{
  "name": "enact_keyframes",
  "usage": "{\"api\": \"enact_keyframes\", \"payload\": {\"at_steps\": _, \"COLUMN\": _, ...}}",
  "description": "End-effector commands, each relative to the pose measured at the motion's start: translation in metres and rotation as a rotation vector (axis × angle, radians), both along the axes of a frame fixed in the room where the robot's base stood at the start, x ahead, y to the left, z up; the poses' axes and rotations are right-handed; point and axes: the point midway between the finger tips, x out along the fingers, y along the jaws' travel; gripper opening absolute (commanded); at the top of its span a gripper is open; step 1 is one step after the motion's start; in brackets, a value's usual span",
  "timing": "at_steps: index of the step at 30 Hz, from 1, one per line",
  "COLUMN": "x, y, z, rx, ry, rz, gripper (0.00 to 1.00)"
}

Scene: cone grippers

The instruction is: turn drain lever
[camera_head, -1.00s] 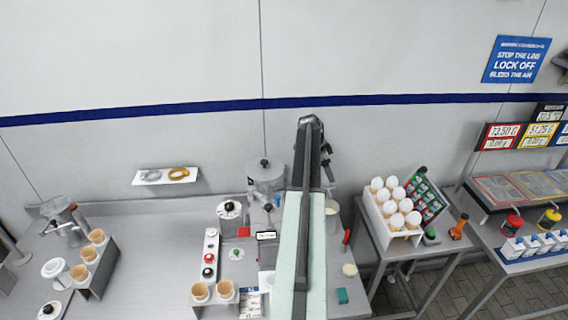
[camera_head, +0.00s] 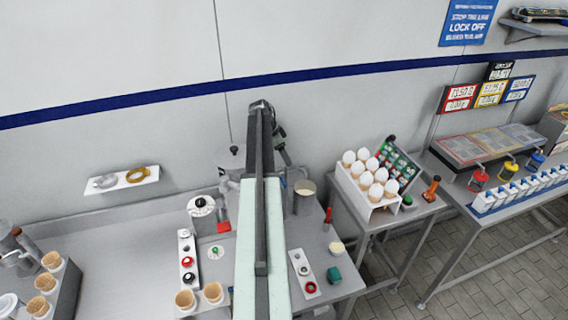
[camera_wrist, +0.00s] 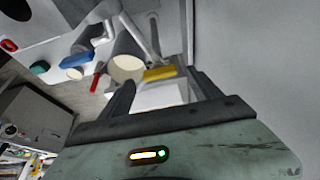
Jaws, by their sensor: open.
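No part is marked clearly as the drain lever. In the wrist view a blue lever-like piece (camera_wrist: 78,60) lies left of my gripper, by a pale pipe (camera_wrist: 103,38). A yellow piece (camera_wrist: 160,72) shows just beyond the gap between my fingers; I cannot tell what it belongs to. My gripper (camera_wrist: 163,88) is open, with its two dark fingers apart and nothing clearly held between them. In the head view my arm stands in front of the grey machine (camera_head: 232,160) and hides much of it. My gripper's fingertips cannot be made out there.
A cream-filled container (camera_head: 304,190) and a red-handled item (camera_head: 327,218) stand right of my arm. The wall is close behind.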

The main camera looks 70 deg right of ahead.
Motion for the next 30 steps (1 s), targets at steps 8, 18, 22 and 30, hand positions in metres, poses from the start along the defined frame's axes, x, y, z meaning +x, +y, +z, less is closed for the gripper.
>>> {"api": "enact_keyframes", "payload": {"at_steps": 8, "x": -0.004, "y": -0.004, "z": -0.016, "rx": 0.000, "ry": 0.000, "rz": 0.002, "gripper": 0.73}}
{"api": "enact_keyframes", "payload": {"at_steps": 18, "x": -0.003, "y": -0.004, "z": -0.016, "rx": -0.001, "ry": 0.000, "rz": 0.004, "gripper": 0.10}}
{"api": "enact_keyframes", "payload": {"at_steps": 22, "x": 0.000, "y": -0.006, "z": -0.016, "rx": -0.004, "ry": -0.002, "rz": 0.011, "gripper": 0.11}}
{"api": "enact_keyframes", "payload": {"at_steps": 30, "x": 0.000, "y": -0.002, "z": -0.016, "rx": -0.003, "ry": -0.003, "rz": 0.094, "gripper": 0.11}}
